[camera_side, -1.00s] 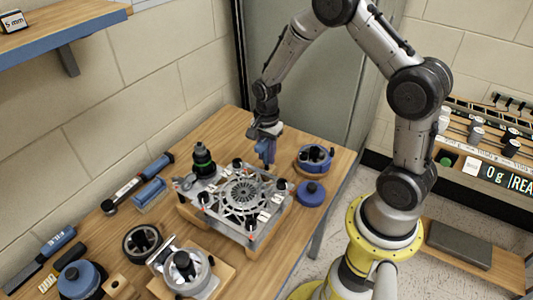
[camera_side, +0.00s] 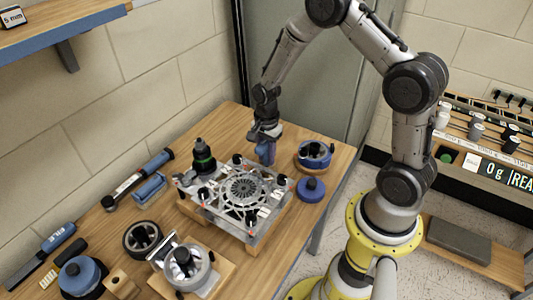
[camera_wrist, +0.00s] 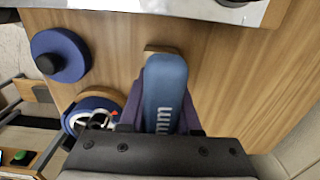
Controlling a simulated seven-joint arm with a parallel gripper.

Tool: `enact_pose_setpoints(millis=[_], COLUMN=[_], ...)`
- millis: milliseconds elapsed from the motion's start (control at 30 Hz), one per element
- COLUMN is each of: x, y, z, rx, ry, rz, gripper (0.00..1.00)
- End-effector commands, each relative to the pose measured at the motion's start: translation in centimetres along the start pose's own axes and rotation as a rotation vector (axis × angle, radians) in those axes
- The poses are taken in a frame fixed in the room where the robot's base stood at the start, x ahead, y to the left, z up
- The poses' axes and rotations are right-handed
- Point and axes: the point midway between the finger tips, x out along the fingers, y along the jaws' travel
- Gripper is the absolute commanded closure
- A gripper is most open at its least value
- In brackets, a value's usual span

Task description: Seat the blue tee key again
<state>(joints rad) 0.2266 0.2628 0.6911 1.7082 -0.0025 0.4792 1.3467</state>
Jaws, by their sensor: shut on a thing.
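My gripper (camera_side: 265,138) is at the back of the bench, just behind the fixture plate. In the wrist view my gripper (camera_wrist: 168,112) is shut on the blue tee key (camera_wrist: 165,88), whose broad blue handle carries white "mm" lettering. Purple fingers flank the handle. A small tan wooden piece (camera_wrist: 160,50) shows at its far end. The key's shaft and tip are hidden, so I cannot tell whether it touches anything below. The metal fixture plate (camera_side: 214,208) stands on blocks, with a slotted round grille and several black knobs.
A blue disc with a black knob (camera_side: 311,189) and a blue round holder (camera_side: 314,154) stand right of my gripper. A black and green bottle-like part (camera_side: 203,157) is left of it. Tools and round parts crowd the front left. Bare wood lies right of the key in the wrist view.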

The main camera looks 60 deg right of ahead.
Motion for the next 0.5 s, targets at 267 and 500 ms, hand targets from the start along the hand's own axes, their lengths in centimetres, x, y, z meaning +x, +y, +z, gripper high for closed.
enact_pose_setpoints(millis=[267, 500], x=[0.07, 0.07], y=[-0.02, 0.02], z=[0.0, 0.0], rx=[0.0, 0.0], ry=[0.0, 0.0], rz=[-0.001, 0.0], gripper=[0.34, 0.34])
